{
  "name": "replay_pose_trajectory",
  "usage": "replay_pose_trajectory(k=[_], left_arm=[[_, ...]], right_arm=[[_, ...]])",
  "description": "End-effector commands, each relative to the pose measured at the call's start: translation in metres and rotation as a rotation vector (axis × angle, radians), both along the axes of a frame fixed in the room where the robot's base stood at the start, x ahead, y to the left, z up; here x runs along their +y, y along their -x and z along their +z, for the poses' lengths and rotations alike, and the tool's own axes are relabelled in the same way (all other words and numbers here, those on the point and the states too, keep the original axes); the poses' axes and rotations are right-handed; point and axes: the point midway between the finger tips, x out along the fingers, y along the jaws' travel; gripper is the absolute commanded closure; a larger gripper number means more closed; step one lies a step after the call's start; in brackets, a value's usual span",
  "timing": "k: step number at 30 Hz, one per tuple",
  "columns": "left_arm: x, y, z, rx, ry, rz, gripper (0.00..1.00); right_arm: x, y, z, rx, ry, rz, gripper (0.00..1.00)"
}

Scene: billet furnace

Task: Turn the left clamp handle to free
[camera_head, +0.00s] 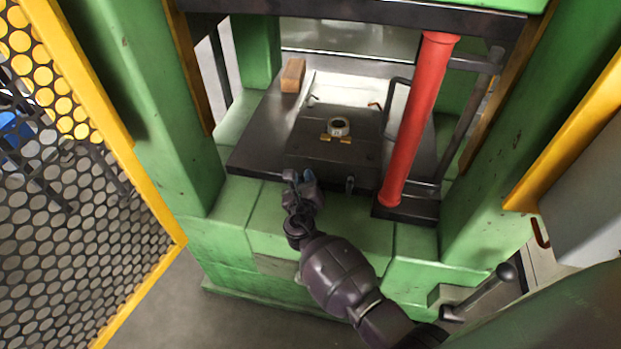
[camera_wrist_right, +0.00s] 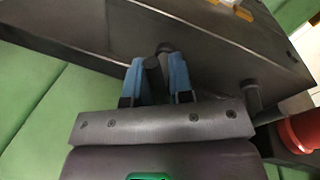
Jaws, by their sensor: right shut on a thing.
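The left clamp handle (camera_wrist_right: 153,72) is a short dark rod at the front face of the dark die block (camera_head: 310,157). In the right wrist view it stands between the two blue fingers of my right gripper (camera_wrist_right: 158,76), which is shut on it. In the head view my right gripper (camera_head: 300,177) is at the block's front left edge and largely hides this handle. The right clamp handle (camera_head: 350,185) hangs on the same front face and also shows in the right wrist view (camera_wrist_right: 252,95). My left gripper is not in view.
A red column (camera_head: 420,120) stands right of the block. A metal ring (camera_head: 338,127) lies on the block. An orange-brown billet (camera_head: 292,75) lies at the back left. Green press posts (camera_head: 150,100) flank the opening, and a yellow-framed mesh guard (camera_head: 80,190) stands at left.

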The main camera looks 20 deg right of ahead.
Motion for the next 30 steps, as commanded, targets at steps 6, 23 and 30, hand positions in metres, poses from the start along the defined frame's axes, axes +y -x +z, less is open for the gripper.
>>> replay_pose_trajectory(k=[6,23,30], left_arm=[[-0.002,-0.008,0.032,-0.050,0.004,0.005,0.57],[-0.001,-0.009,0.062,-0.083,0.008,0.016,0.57],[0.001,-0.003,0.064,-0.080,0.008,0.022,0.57]], right_arm=[[0.002,-0.003,0.010,0.108,0.173,0.003,1.00],[0.004,-0.003,0.001,0.409,0.610,0.001,1.00],[0.004,-0.002,-0.003,0.517,0.763,0.001,1.00]])
